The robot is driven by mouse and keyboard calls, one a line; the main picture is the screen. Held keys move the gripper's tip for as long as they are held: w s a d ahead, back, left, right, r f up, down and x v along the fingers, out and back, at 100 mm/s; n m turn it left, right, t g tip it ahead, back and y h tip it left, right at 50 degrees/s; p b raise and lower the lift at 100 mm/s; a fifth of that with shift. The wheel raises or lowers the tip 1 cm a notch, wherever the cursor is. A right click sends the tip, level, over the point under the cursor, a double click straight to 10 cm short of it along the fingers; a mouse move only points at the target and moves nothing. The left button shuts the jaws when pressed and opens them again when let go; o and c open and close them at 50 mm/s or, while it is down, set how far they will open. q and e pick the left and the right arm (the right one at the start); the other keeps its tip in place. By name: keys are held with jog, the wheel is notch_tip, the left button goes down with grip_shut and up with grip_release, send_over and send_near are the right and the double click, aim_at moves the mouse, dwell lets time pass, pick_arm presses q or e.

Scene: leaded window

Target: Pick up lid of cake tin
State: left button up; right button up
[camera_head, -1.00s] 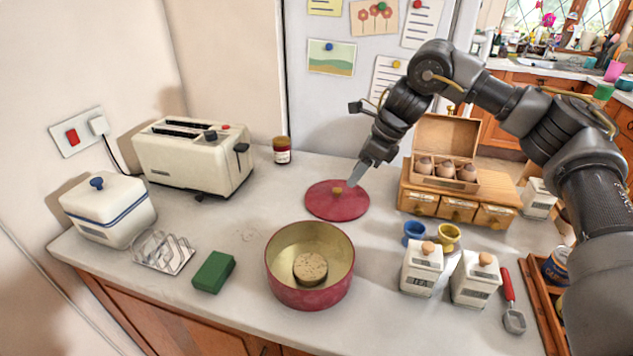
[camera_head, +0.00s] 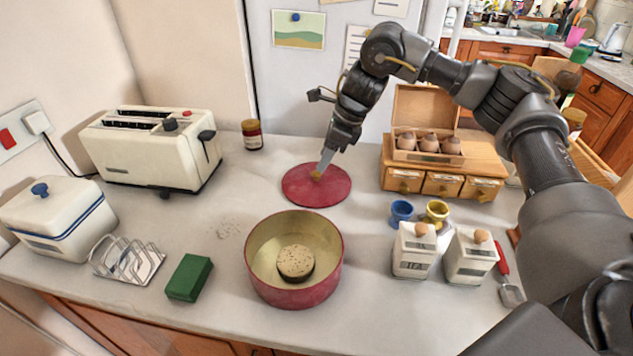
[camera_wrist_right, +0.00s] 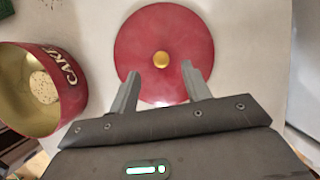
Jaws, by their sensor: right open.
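The red lid of the cake tin (camera_head: 316,194) lies flat on the counter behind the tin, with a small gold knob at its middle. My right gripper (camera_head: 323,168) is over the lid, close to the knob. In the wrist view my right gripper (camera_wrist_right: 162,85) is open, its fingers spread either side of the knob's line, with nothing between them. The red cake tin (camera_head: 294,290) stands open in front, a round cake (camera_head: 296,261) inside. My left gripper is not in view.
A jam jar (camera_head: 252,135) and a toaster (camera_head: 150,147) stand left of the lid. A wooden drawer box with eggs (camera_head: 441,182) stands to the right. Egg cups (camera_head: 401,211) and canisters (camera_head: 414,262) are at the front right.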

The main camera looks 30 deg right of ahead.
aim_at(315, 172)
jog(key=shift+s, duration=0.1)
jog(key=p+x, duration=0.1)
jog(key=x, duration=0.3)
jog(key=shift+f, duration=0.6)
jog(key=shift+w, duration=0.2)
jog(key=shift+c, duration=0.3)
jog(key=c, duration=1)
jog(key=shift+r, duration=0.6)
pick_arm(q)
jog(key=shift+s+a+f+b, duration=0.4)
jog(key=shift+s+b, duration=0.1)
jog(key=shift+b, duration=0.4)
pick_arm(e)
jog(key=s+r, duration=1.1)
jog(key=s, duration=0.3)
jog(key=shift+d+r, duration=0.3)
jog(key=shift+r, duration=0.1)
